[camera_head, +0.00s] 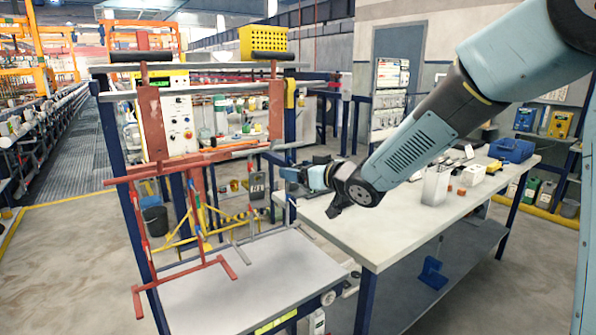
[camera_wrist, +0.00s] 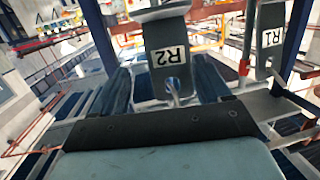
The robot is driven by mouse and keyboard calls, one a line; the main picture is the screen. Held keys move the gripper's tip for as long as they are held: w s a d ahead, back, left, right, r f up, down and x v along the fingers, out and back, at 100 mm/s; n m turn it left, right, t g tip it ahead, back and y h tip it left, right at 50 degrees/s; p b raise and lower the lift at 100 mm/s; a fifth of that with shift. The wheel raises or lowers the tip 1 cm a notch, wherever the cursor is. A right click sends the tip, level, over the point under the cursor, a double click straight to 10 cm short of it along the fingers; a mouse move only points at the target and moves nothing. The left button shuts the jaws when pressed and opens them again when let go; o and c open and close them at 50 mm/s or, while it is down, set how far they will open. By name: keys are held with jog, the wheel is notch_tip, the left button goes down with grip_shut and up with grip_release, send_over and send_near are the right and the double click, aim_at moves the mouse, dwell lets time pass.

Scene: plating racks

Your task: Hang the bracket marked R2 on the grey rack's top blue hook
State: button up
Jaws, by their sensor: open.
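The grey bracket marked R2 (camera_wrist: 166,58) hangs upright in the middle of the wrist view, with a hole in its lower end. My gripper (camera_wrist: 167,84) is open, its two dark blue fingers apart on either side of the bracket's lower part. I cannot tell whether they touch it. In the head view my gripper (camera_head: 288,173) points left, just right of a hanging grey bracket (camera_head: 257,186) with a small label. A second labelled bracket (camera_wrist: 270,40) hangs at the right of the wrist view; its number is unclear. The grey rack (camera_head: 241,252) stands behind the red rack; I cannot make out its top blue hook.
The red rack (camera_head: 213,262) stands on a light table (camera_head: 245,295) at the left. A workbench (camera_head: 385,222) at the right carries a white container (camera_head: 435,187) and a blue toolbox (camera_head: 512,150). A blue angled part (camera_head: 432,272) lies on its lower shelf.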

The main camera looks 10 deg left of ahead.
jog(key=s+d+r+m+t+h, duration=0.15)
jog(key=d+h, duration=0.25)
jog(key=d, duration=0.7)
jog(key=s+d+r+m+t+h, duration=0.1)
jog(key=s+d+m+h, duration=0.25)
jog(key=d, duration=0.65)
jog(key=s+d+r+m+t+h, duration=0.15)
jog(key=d+h, duration=0.25)
jog(key=d, duration=0.7)
jog(key=s+d+f+m+g+h, duration=0.1)
jog(key=s+d+m+g, duration=0.1)
jog(key=s, duration=0.8)
jog(key=s+d+f+m+g+h, duration=0.1)
jog(key=s+d+m+g, duration=0.2)
jog(key=s, duration=0.8)
jog(key=d+g, duration=0.2)
jog(key=d, duration=0.2)
jog(key=shift+d+f, duration=0.15)
jog(key=shift+f, duration=0.25)
jog(key=shift+h, duration=0.25)
